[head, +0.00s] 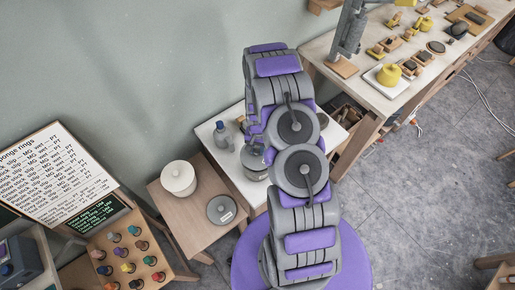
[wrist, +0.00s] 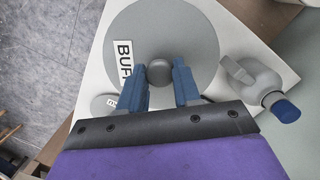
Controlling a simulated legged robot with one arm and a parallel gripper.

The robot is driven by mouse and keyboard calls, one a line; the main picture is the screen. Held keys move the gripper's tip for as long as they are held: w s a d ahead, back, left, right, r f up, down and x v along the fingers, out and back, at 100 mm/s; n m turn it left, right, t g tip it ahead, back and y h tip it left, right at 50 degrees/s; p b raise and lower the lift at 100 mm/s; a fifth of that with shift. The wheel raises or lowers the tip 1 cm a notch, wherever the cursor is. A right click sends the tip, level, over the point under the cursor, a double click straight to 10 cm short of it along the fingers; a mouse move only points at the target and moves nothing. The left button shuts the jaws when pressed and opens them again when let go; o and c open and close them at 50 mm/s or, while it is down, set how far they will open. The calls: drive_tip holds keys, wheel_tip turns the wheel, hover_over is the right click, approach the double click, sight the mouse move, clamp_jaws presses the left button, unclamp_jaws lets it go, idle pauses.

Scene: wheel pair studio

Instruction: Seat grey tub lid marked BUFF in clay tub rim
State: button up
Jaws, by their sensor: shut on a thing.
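The grey round lid (wrist: 195,35) with a white label reading BUFF fills the upper middle of the wrist view. My gripper (wrist: 160,82) has its two blue fingers on either side of the lid's dark knob (wrist: 159,72) and is shut on it. In the head view, a grey tub (head: 255,163) stands on the white table, partly hidden by my arm. My gripper's fingers are hidden there. The tub rim is covered from above in the wrist view, so I cannot tell whether the lid sits in it or is above it.
A grey bottle with a blue cap (wrist: 262,85) stands close to the right of the lid on the white table (head: 212,130). A tool bench (head: 375,85) is at the upper right.

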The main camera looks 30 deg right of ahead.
drive_tip(key=shift+f, duration=0.2)
drive_tip(key=shift+f+b, duration=0.45)
drive_tip(key=shift+f, duration=0.45)
drive_tip(key=o, duration=1.1)
drive_tip(key=shift+o, duration=0.2)
drive_tip(key=shift+r, duration=0.1)
wheel_tip(320, 180, up, 17)
drive_tip(key=w+d, duration=0.1)
drive_tip(key=shift+w+d+b, duration=0.2)
drive_tip(key=shift+w+b, duration=0.15)
drive_tip(key=shift+b, duration=0.1)
